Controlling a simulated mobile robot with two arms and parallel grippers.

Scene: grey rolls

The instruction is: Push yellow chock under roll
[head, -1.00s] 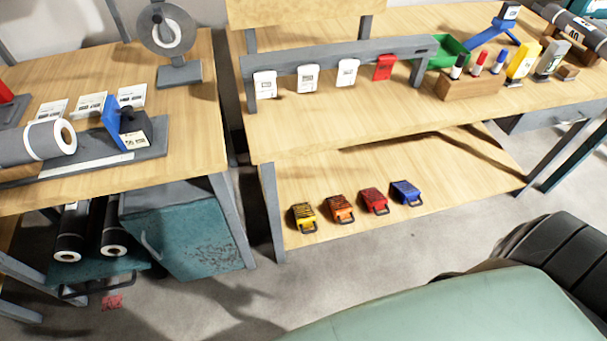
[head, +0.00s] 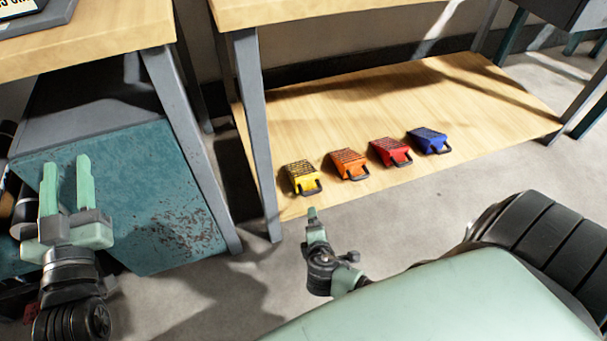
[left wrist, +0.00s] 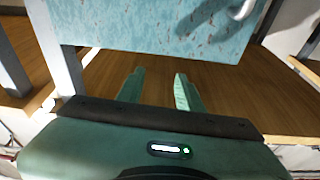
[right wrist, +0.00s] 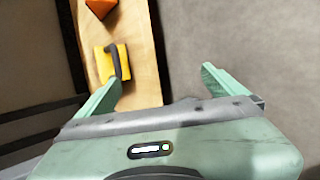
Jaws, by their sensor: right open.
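The yellow chock (head: 302,178) lies on the low wooden shelf near its front left corner, its black handle facing the front edge. In the right wrist view the yellow chock (right wrist: 112,62) shows just beyond the left finger's tip. My right gripper (head: 312,210) is in front of the shelf edge, close to the chock, seen edge-on in the head view. In the right wrist view (right wrist: 162,76) its fingers are apart and empty. My left gripper (head: 66,161) is open and empty in front of the teal cabinet. The roll on the left bench is out of view.
Orange (head: 350,164), red (head: 390,152) and blue (head: 428,141) chocks stand in a row right of the yellow one. A grey table leg (head: 258,135) rises close to its left. The teal cabinet (head: 150,200) stands at left. Floor is clear before the shelf.

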